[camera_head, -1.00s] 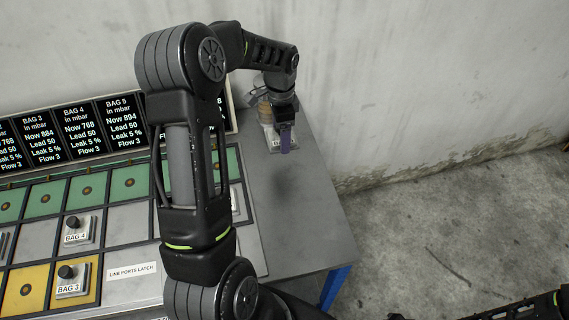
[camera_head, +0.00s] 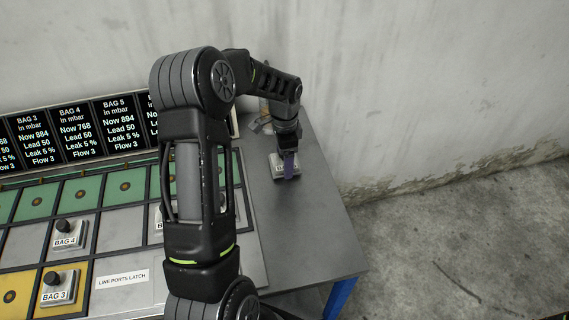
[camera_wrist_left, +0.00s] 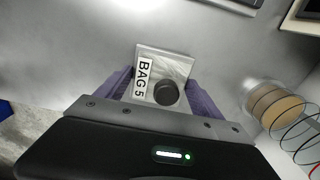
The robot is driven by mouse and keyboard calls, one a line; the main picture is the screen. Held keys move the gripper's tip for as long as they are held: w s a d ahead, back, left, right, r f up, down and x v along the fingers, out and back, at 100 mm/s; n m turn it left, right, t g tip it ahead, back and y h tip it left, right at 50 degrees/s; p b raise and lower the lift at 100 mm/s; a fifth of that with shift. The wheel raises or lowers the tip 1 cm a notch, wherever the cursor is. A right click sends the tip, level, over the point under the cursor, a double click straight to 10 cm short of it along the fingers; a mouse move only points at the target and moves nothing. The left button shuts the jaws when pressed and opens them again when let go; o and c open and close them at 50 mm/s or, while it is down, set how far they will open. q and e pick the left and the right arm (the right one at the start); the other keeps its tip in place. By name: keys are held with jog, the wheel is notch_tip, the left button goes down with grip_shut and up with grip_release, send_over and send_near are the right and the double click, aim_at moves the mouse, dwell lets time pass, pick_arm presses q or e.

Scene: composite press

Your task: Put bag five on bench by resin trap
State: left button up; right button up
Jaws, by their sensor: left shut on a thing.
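Bag five is a small pale square block with a black knob and a "BAG 5" label; the left wrist view shows it (camera_wrist_left: 176,66) between the two purple fingers. My left gripper (camera_wrist_left: 160,88) is shut on it. In the head view, bag five (camera_head: 277,172) is at the grey bench top, partly hidden by my left gripper (camera_head: 288,165); any gap below it cannot be told. The resin trap, a clear cylinder with tan layers (camera_wrist_left: 272,105), stands to the right in the wrist view. In the head view, my arm mostly hides it. My right gripper is not in view.
The bench (camera_head: 305,235) is clear toward its front right corner. The panel on the left holds the bag 4 block (camera_head: 68,232), the bag 3 block (camera_head: 60,286) and another partly hidden block. Pressure screens (camera_head: 120,125) stand behind; a concrete wall (camera_head: 430,90) backs the bench.

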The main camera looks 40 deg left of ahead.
pick_arm(q)
jog(key=shift+f, duration=0.45)
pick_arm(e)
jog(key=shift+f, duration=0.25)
pick_arm(q)
jog(key=shift+f, duration=0.1)
jog(key=o, duration=1.6)
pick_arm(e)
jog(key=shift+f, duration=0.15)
pick_arm(q)
notch_tip(320, 180, up, 12)
jog(key=p, duration=0.8)
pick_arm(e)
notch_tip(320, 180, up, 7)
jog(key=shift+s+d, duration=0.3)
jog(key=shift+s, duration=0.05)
